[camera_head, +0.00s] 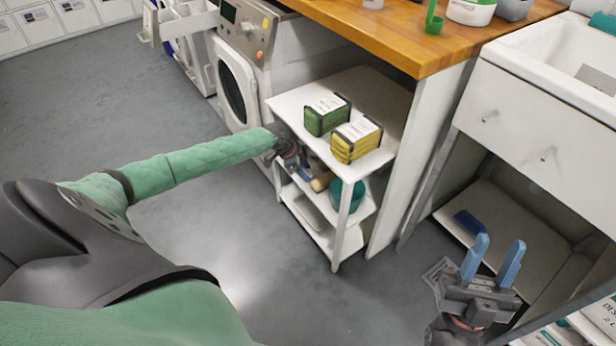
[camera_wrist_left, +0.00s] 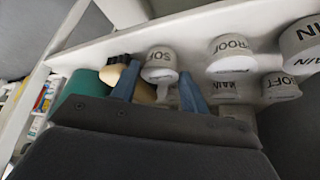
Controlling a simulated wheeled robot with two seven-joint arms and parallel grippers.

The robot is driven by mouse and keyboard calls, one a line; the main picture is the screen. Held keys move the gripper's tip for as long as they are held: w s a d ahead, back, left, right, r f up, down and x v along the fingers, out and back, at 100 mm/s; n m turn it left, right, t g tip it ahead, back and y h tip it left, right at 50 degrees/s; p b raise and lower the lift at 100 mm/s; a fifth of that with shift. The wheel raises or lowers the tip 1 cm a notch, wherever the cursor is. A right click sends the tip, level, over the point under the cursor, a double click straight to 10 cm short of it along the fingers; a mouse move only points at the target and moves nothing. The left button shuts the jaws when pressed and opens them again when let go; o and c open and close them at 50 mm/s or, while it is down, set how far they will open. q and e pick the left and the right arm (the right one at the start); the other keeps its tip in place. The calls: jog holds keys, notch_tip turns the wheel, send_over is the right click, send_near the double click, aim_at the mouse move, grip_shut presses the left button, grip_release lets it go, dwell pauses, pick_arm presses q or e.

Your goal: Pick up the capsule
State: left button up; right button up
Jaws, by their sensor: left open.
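In the left wrist view, several white round capsules with dark lettering sit on a white shelf. One marked SOFT (camera_wrist_left: 160,64) shows between the two blue fingertips of my left gripper (camera_wrist_left: 159,76), which is open. Others are marked PROOF (camera_wrist_left: 232,52) and MAIN (camera_wrist_left: 281,86); a larger one (camera_wrist_left: 302,44) is at the right edge. I cannot tell whether the fingers touch the SOFT one. In the head view my left gripper (camera_head: 291,158) reaches into the shelf unit, its fingers largely hidden. My right gripper (camera_head: 492,258) is open and empty at the lower right.
The white shelf unit (camera_head: 343,215) carries green (camera_head: 325,117) and yellow (camera_head: 356,141) packs on top. A teal container (camera_wrist_left: 84,84) and a beige object (camera_wrist_left: 118,78) are close left of the left fingers. A wooden counter (camera_head: 430,40) and washing machine (camera_head: 236,85) flank the unit.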

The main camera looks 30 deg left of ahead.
pick_arm(q)
jog(key=shift+w+d+f, duration=0.1)
jog(key=shift+d+f, duration=0.05)
jog(key=shift+f, duration=0.1)
jog(key=c, duration=0.6)
jog(key=shift+r, duration=0.1)
